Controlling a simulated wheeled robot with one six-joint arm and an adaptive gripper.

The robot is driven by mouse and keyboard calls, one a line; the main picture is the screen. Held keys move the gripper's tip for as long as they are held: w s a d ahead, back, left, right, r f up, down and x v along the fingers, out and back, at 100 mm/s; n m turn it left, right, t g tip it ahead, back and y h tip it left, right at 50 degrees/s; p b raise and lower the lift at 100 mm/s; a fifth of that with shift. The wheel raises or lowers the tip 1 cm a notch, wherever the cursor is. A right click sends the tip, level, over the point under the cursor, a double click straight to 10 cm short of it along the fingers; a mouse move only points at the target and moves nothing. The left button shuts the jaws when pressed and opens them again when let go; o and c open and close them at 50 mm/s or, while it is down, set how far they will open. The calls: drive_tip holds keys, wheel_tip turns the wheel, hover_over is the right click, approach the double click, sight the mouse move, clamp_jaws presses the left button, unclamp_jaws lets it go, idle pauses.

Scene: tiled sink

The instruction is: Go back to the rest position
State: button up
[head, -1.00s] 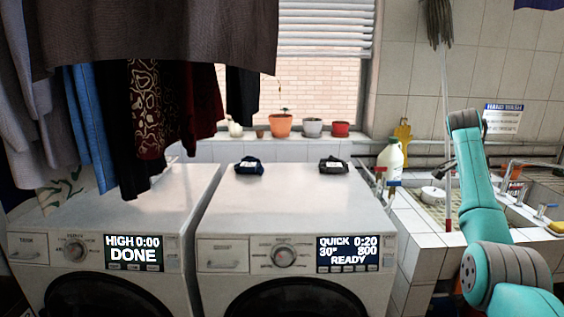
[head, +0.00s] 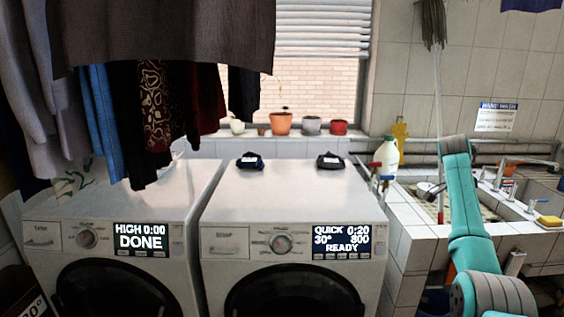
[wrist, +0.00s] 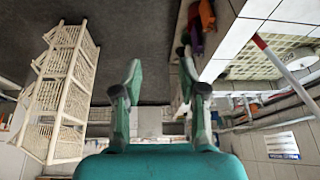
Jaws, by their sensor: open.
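My gripper (wrist: 160,80) is open and empty in the wrist view, its two teal fingers spread apart with nothing between them. Dark floor and open space lie beyond the fingertips. In the head view my teal arm (head: 465,210) rises at the right, in front of the tiled sink counter (head: 412,243). The fingers cannot be made out in the head view.
A white bottle (head: 387,155) stands by the sink. A cream rack (wrist: 62,90) is left in the wrist view.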

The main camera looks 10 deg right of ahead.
drive_tip(key=a+f+n+t, duration=0.15)
drive_tip(key=a+f, duration=0.25)
drive_tip(key=f, duration=0.6)
drive_tip(key=w+a+f+n+t, duration=0.15)
drive_tip(key=a+f, duration=0.25)
drive_tip(key=f, duration=0.5)
drive_tip(key=a+f+n+t, duration=0.15)
drive_tip(key=a+f, duration=0.35)
drive_tip(key=f, duration=0.5)
drive_tip(key=s+a+f+n+t, duration=0.4)
drive_tip(key=s+a+f+n, duration=0.3)
drive_tip(key=s+a+f, duration=1)
drive_tip(key=s+a+r+n+t+y, duration=0.1)
drive_tip(key=s+a+r+n+t, duration=0.1)
drive_tip(key=s+a, duration=0.75)
drive_tip(key=s+a+r+n+t+y, duration=0.1)
drive_tip(key=s+a+n+t+y, duration=0.1)
drive_tip(key=s+a, duration=0.75)
drive_tip(key=s+a+r+n+t+y, duration=0.1)
drive_tip(key=s+a+r+n+t, duration=0.1)
drive_tip(key=s+r, duration=1.7)
wheel_tip(320, 180, up, 3)
drive_tip(key=shift+s+f+n+t+y, duration=0.1)
drive_tip(key=shift+s+n+t+y, duration=0.35)
drive_tip(key=shift+n, duration=0.6)
